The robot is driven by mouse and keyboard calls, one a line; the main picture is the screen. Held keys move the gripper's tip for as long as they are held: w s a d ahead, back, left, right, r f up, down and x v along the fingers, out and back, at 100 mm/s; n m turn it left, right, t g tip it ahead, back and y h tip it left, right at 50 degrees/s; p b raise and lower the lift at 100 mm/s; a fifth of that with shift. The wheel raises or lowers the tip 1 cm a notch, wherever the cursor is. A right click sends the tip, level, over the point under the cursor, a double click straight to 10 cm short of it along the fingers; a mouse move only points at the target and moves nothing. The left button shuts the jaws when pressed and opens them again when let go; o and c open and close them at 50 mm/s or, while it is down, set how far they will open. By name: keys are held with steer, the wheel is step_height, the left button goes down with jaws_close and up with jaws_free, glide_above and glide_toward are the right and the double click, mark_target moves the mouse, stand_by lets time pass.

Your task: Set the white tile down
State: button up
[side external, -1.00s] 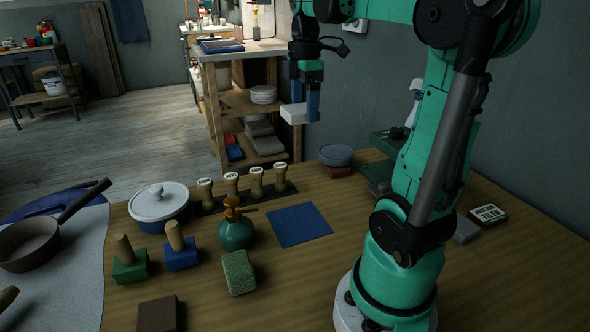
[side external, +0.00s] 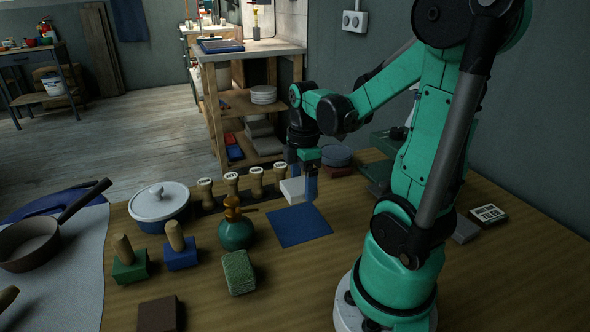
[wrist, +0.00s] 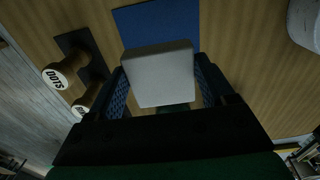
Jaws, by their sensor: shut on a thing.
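The white tile (side external: 292,190) is held between the blue fingers of my gripper (side external: 303,187), low over the table by the far edge of the blue square mat (side external: 300,228). I cannot tell whether the tile touches anything below. In the wrist view the tile (wrist: 160,76) sits between the two fingers (wrist: 160,90) and covers the near edge of the blue mat (wrist: 155,25). The rest of the mat is bare.
Stamps with round wooden handles (side external: 256,180) stand in a dark rack just left of the tile. A blue-grey bowl (side external: 336,156) stands behind.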

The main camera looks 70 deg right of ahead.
mark_target(302, 222)
steer(key=shift+f, duration=3.7)
steer(key=shift+f, duration=0.1)
steer(key=o, duration=1.3)
steer(key=shift+c, duration=0.2)
